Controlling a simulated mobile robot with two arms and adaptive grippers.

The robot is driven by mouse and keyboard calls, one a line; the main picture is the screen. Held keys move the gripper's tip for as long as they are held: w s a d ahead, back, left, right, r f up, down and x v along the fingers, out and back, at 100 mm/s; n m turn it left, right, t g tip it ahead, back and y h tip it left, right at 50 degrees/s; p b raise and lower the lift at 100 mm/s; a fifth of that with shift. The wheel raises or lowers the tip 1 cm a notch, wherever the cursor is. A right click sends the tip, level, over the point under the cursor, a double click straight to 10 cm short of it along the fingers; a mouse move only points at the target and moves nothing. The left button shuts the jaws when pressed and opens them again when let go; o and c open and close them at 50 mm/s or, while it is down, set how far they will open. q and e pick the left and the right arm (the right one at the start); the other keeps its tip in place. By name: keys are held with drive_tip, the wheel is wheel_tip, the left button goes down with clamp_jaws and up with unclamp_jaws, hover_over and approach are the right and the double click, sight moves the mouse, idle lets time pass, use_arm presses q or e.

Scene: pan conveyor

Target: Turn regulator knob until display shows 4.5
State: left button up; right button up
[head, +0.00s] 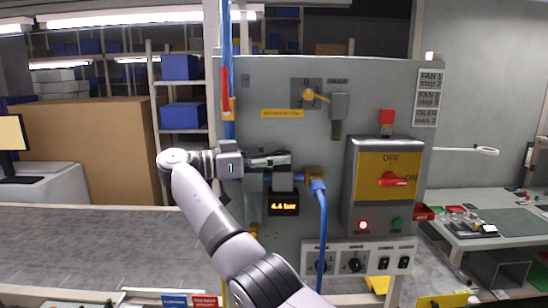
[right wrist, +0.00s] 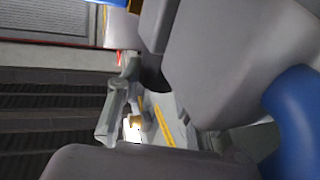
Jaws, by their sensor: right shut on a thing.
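The regulator display (head: 284,208) on the grey panel reads 4.4 bar in orange digits. The grey regulator body (head: 282,182) sits just above it. My right gripper (head: 272,161) reaches across from the left at the top of the regulator and is shut on the regulator knob. The knob itself is mostly hidden by the fingers in the head view. In the right wrist view the grey fingers fill much of the picture and I cannot make out the knob clearly. My left gripper is not in view.
A blue hose (head: 322,225) runs down from the fitting right of the regulator. A blue vertical pipe (head: 228,110) stands to the left. A yellow switch box (head: 384,175) with a red handle is to the right. Sockets and switches (head: 358,260) lie below.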

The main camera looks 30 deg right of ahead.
drive_tip(key=shift+d+f, duration=0.1)
drive_tip(key=o, duration=0.9)
drive_tip(key=shift+d, duration=0.1)
drive_tip(key=shift+c, duration=0.2)
drive_tip(key=shift+s, duration=0.1)
drive_tip(key=shift+n+t, duration=0.3)
drive_tip(key=shift+t, duration=0.1)
